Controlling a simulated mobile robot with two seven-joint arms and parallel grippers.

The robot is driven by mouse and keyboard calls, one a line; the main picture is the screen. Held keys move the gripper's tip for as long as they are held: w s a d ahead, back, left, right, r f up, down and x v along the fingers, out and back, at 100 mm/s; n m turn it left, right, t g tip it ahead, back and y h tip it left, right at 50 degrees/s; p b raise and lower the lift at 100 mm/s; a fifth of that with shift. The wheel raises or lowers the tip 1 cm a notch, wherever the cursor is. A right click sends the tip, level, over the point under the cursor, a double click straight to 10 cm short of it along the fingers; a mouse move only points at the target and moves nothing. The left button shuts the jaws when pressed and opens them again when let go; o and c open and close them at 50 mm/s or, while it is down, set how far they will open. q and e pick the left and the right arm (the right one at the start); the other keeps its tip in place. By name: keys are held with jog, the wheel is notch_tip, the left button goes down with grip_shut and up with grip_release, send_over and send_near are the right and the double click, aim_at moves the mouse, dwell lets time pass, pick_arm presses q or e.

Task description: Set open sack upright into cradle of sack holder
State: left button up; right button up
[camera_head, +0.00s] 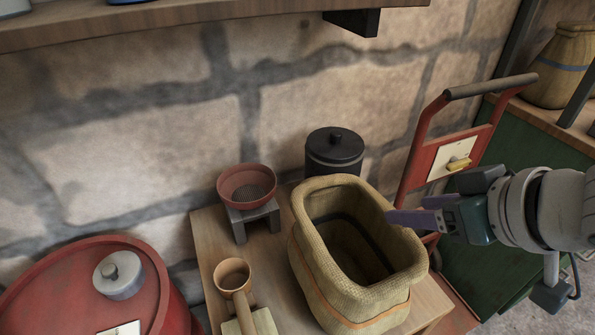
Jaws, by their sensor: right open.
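The open sack (312,265) is woven and tan with an orange band low down. It stands upright on a wooden table, mouth up and empty-looking, with a dark band inside. My right gripper (400,216) comes in from the right, open, with its purple-grey fingers at the sack's right rim. I cannot tell whether they touch it. A red upright frame (417,150) with a dark handle bar stands behind the gripper; it may be the sack holder. Its lower part is hidden by my gripper and the sack, and I see no cradle. My left gripper is not in view.
A red drum (60,285) stands at left. A full sack (562,68) sits on a shelf at right.

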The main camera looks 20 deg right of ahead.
aim_at(392, 206)
jog(key=b+x, duration=0.1)
jog(key=x, duration=0.5)
jog(key=shift+w+a+f, duration=0.1)
jog(key=shift+w+a, duration=0.1)
jog(key=shift+w, duration=0.1)
grip_shut()
jog(key=shift+s+d, duration=0.1)
dwell(1.1)
